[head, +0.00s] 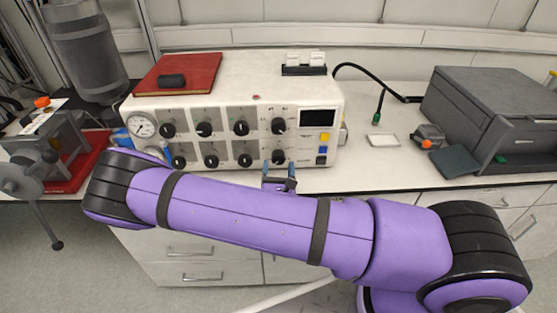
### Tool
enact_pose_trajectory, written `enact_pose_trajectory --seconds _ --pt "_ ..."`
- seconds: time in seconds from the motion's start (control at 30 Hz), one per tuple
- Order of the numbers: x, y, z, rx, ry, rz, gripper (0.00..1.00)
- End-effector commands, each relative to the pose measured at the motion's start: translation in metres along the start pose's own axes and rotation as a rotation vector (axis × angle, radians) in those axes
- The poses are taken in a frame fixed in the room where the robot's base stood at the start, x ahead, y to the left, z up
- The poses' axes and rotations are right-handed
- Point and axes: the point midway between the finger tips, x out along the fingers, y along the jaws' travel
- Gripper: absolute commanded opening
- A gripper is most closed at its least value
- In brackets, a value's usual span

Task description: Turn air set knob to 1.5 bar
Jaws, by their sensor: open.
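A white control box (235,92) stands on the bench with two rows of black knobs on its front panel. The panel lettering is too small to read, so I cannot tell which knob is the air set. A round pressure gauge (143,126) sits at the panel's left end; its reading is not legible. My gripper (279,168) is open, with its fingertips just below the rightmost lower knob (278,157), one to each side in the picture. Whether they touch the knob is unclear. My purple arm hides the wrist and the bench edge below the box.
A red book (190,72) with a small black object lies on the box. A dark display (317,118) and coloured buttons are at the panel's right. A grey machine (490,110) stands far right. Metal equipment (45,150) stands left.

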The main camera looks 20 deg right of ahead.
Motion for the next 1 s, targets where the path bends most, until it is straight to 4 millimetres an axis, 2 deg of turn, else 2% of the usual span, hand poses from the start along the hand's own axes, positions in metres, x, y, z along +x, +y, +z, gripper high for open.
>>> enact_pose_trajectory --seconds 0.2,0.57,0.67,0.8,1.0 --pt "0.023 0.000 0.000 0.001 -0.001 -0.001 0.70" --pt "0.028 0.000 0.000 0.001 0.000 0.000 0.70" --pt "0.028 0.000 0.000 0.001 0.000 0.000 0.51" --pt "0.028 0.000 0.000 0.001 0.000 0.000 0.20" --pt "0.028 0.000 0.000 0.007 0.000 -0.003 0.20"
